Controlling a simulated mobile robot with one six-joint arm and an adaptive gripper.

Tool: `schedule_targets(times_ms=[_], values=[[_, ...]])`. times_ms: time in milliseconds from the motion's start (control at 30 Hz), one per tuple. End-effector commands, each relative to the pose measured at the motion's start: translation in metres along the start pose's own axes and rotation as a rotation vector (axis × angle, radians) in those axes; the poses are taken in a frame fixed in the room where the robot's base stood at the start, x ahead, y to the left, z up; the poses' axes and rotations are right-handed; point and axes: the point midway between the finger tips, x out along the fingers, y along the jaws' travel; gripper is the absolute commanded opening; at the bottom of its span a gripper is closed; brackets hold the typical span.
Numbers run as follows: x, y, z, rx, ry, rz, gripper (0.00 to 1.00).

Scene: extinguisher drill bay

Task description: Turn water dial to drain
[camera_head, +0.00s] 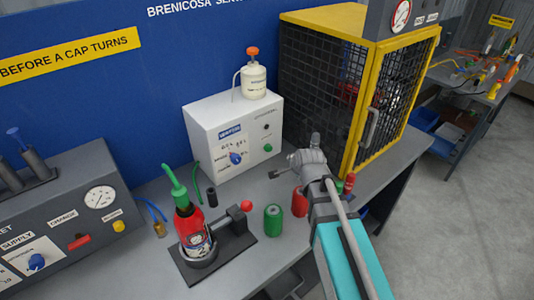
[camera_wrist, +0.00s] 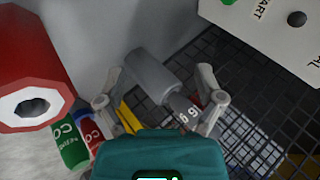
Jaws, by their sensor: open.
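The water dial (camera_head: 236,158) is a blue knob on the front of a white box (camera_head: 205,118) labelled WATER. Small markings surround the knob; I cannot read them all or tell exactly where it points. My gripper (camera_head: 293,163) is to the right of the dial, in front of the box's right end and apart from the knob. In the wrist view its two fingers (camera_wrist: 160,96) are spread apart. A grey cylinder marked "16 g" (camera_wrist: 155,76) shows between them; I cannot tell its distance. The dial is not visible in the wrist view, where part of a white panel (camera_wrist: 285,30) shows.
A red extinguisher (camera_head: 188,222) stands in a dark stand left of my arm. A green can (camera_head: 273,220) and a red can (camera_head: 299,201) stand close by my arm. A yellow-framed mesh cage (camera_head: 330,95) is behind my gripper. A grey console (camera_head: 70,225) sits left.

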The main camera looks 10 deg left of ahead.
Motion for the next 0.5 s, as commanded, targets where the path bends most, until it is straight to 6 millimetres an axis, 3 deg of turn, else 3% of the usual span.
schedule_targets(times_ms=[33,200,500], values=[[-0.018,0.006,-0.014,-0.055,0.001,0.045,0.87],[-0.053,0.038,-0.047,-0.261,-0.034,0.194,0.87],[-0.133,0.094,-0.093,-0.607,-0.213,0.426,0.87]])
